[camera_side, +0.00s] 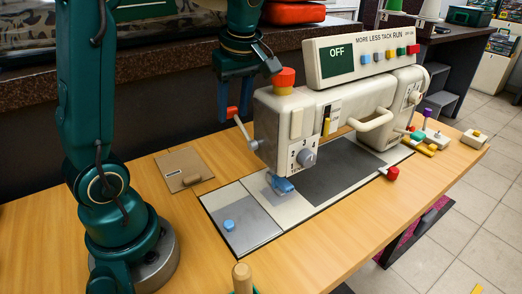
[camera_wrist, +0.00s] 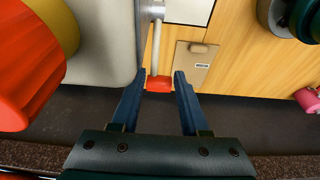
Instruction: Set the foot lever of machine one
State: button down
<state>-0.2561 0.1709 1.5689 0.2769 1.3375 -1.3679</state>
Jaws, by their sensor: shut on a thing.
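The sewing machine (camera_side: 340,105) is cream, with a panel (camera_side: 360,52) reading OFF above it. A lever (camera_side: 242,130) with a red tip (camera_side: 232,112) sticks out at the left end of its head, slanting up and left. The wrist view shows the lever's pale rod (camera_wrist: 156,45) and red tip (camera_wrist: 158,85). My gripper (camera_side: 234,106) points down over the tip; its blue fingers (camera_wrist: 161,78) are on either side of the tip, shut on it. The blue presser foot (camera_side: 281,185) is under the head, close to the plate; any gap is unclear.
A red and yellow knob (camera_side: 285,80) stands on the head near my gripper and looms at left in the wrist view (camera_wrist: 30,70). A brown flap (camera_side: 184,168) lies on the table to the left. The dark ledge (camera_side: 170,55) runs behind.

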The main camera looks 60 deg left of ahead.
jog(key=shift+c, duration=2)
grip_release()
jog(key=shift+d+f, duration=0.15)
jog(key=shift+d, duration=0.15)
jog(key=shift+a, duration=0.1)
jog(key=shift+v, duration=2.65)
